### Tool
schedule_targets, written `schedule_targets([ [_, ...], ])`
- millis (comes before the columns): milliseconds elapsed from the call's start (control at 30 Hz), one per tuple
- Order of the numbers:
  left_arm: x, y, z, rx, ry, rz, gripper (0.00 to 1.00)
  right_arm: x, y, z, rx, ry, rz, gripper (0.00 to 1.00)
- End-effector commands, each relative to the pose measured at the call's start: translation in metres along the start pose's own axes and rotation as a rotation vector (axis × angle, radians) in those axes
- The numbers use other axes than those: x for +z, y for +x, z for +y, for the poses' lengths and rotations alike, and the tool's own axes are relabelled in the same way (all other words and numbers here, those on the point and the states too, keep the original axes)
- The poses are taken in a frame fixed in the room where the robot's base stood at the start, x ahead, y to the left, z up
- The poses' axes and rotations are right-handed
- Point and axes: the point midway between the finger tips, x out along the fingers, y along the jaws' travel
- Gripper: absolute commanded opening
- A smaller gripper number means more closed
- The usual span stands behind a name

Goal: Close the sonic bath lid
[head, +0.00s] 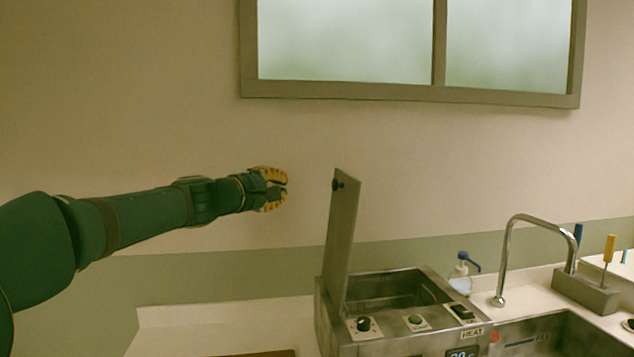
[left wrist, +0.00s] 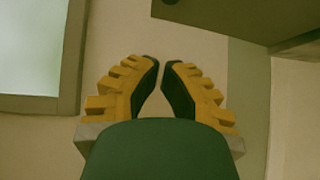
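The sonic bath (head: 385,322) is a metal box with knobs and a button on its front panel, standing on the counter beside the sink. Its lid (head: 341,240) stands open, nearly upright, hinged at the left side, with a dark knob near its top. The basin inside is visible. My left gripper (head: 284,188) is raised in front of the wall, left of the lid's upper part and apart from it. In the left wrist view its yellow fingers (left wrist: 160,75) show a small gap between the tips, with nothing between them. My right gripper is not in view.
A faucet (head: 507,250) arches over the sink (head: 545,335) to the right. A soap bottle (head: 459,280) stands behind the bath, and a holder (head: 586,290) with brushes is at the right. The counter left of the bath is mostly clear.

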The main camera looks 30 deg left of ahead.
Motion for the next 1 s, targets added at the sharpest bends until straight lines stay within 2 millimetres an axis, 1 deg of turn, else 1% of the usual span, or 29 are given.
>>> schedule_targets([
  [167, 0.0, 0.022, 0.0, -0.002, -0.003, -0.003, 0.0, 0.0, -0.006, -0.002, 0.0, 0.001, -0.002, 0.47],
  [400, 0.0, 0.066, 0.001, -0.002, -0.004, -0.003, 0.0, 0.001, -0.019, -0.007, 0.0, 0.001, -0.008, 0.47],
  [600, 0.001, 0.1, 0.001, -0.002, -0.003, -0.003, 0.0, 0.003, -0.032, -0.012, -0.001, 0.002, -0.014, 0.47],
  [700, 0.013, 0.11, -0.001, -0.002, -0.003, -0.004, 0.0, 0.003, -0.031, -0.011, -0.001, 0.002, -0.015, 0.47],
  [800, 0.021, 0.118, -0.001, -0.001, -0.002, -0.002, 0.0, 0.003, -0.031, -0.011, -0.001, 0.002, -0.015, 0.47],
  [1000, 0.028, 0.126, -0.001, -0.002, 0.0, 0.0, 0.0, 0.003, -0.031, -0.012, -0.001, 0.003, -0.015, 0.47],
])
